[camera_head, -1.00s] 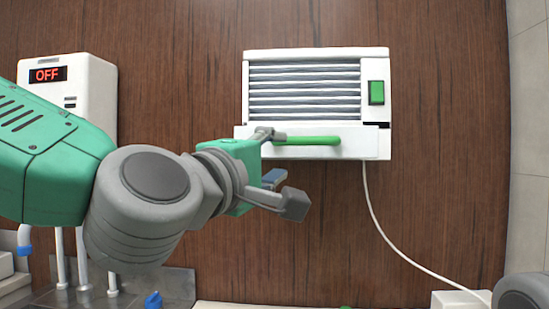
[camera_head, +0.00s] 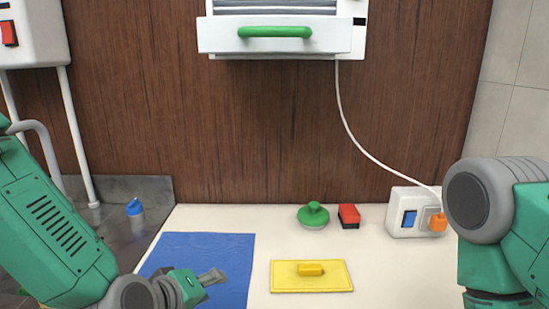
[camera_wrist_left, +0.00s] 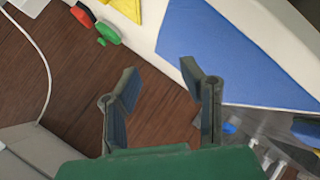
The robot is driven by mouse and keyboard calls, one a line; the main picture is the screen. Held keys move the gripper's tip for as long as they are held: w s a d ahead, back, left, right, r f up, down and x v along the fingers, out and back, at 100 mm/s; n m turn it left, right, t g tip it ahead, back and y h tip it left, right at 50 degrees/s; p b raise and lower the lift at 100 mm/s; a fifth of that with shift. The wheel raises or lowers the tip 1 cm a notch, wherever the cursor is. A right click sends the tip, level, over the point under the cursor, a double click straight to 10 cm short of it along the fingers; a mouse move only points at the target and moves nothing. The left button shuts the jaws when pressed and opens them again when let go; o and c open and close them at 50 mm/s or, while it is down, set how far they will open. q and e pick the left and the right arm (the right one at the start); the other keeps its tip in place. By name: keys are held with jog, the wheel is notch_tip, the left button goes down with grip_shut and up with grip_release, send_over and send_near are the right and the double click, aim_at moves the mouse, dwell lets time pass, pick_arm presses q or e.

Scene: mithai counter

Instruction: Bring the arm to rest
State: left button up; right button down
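My left gripper (camera_head: 213,277) is low at the left of the head view, over the blue mat (camera_head: 226,252). It touches nothing that I can make out. In the left wrist view its two fingers (camera_wrist_left: 158,78) stand apart with nothing between them, so it is open and empty. The blue mat also shows there at the right (camera_wrist_left: 225,60). My right arm shows at the right edge of the head view, but its gripper is out of view.
A yellow board (camera_head: 290,284), a green lid (camera_head: 313,216), a red block (camera_head: 348,216) and a white socket box (camera_head: 400,230) with an orange plug (camera_head: 438,222) are on the white counter (camera_head: 375,275). A white wall unit (camera_head: 330,37) with a green handle (camera_head: 274,32) hangs above.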

pick_arm(q)
jog(key=s+a+f+m+g+y, duration=0.1)
jog(key=s+a+f+g, duration=0.1)
jog(key=s+a+f, duration=0.35)
jog(key=s+a+f+m+g+y, duration=0.1)
jog(key=s+a+f+m+g, duration=0.15)
jog(key=s+f, duration=0.6)
jog(key=s+a+f+m+g+y, duration=0.1)
jog(key=s+a+f+m+g, duration=0.15)
jog(key=s+a+f, duration=0.5)
jog(key=s+a+f+m+g+y, duration=0.1)
jog(key=s+a+f+g, duration=0.2)
jog(key=s, duration=0.7)
jog(key=w+d+f+b, duration=0.2)
jog(key=w+f+b, duration=0.1)
jog(key=f+b, duration=0.1)
jog(key=shift+w+d+f+m+t+b, duration=0.3)
jog(key=shift+w+d+b, duration=0.05)
jog(key=shift+w, duration=0.05)
jog(key=shift+w, duration=0.1)
